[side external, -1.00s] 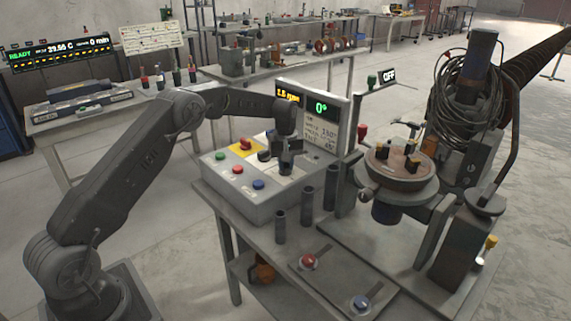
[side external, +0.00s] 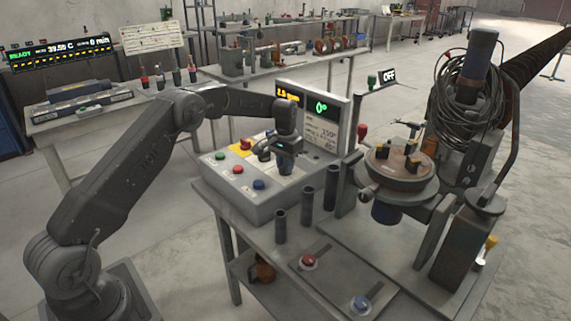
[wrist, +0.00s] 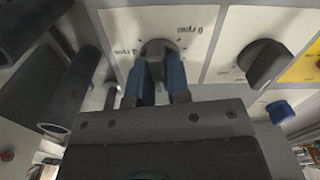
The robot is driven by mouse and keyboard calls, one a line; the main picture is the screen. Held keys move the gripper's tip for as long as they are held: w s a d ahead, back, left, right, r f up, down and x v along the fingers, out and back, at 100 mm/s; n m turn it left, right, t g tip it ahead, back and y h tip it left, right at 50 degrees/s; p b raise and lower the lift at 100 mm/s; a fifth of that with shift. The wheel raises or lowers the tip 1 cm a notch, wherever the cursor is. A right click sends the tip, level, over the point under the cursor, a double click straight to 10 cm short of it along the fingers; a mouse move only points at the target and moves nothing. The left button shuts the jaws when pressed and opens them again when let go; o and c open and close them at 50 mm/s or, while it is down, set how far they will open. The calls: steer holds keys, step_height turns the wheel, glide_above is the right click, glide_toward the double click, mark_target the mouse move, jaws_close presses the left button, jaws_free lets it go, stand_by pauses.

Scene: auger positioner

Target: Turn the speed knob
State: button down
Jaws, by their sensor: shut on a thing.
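The speed knob (wrist: 153,47) is a dark knob on a white panel face printed with rpm marks, seen in the wrist view. My gripper (wrist: 159,82) is shut on it, with one blue finger on each side. In the side view my gripper (side external: 286,150) reaches down onto the right part of the grey control box (side external: 262,206), and it hides the knob there. A small yellow readout (side external: 288,95) on the box's upright panel seems to read 2.5 rpm. The green display (side external: 321,106) beside it reads 0°.
A second dark knob (wrist: 264,63) and a blue button (wrist: 280,111) are close beside my gripper. Dark upright tubes (side external: 307,190) stand right of the box.

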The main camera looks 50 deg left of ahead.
steer(key=shift+m, duration=0.7)
steer(key=shift+r, duration=0.1)
steer(key=c, duration=1.1)
jaws_free()
step_height(320, 180, up, 14)
steer(key=shift+f, duration=0.15)
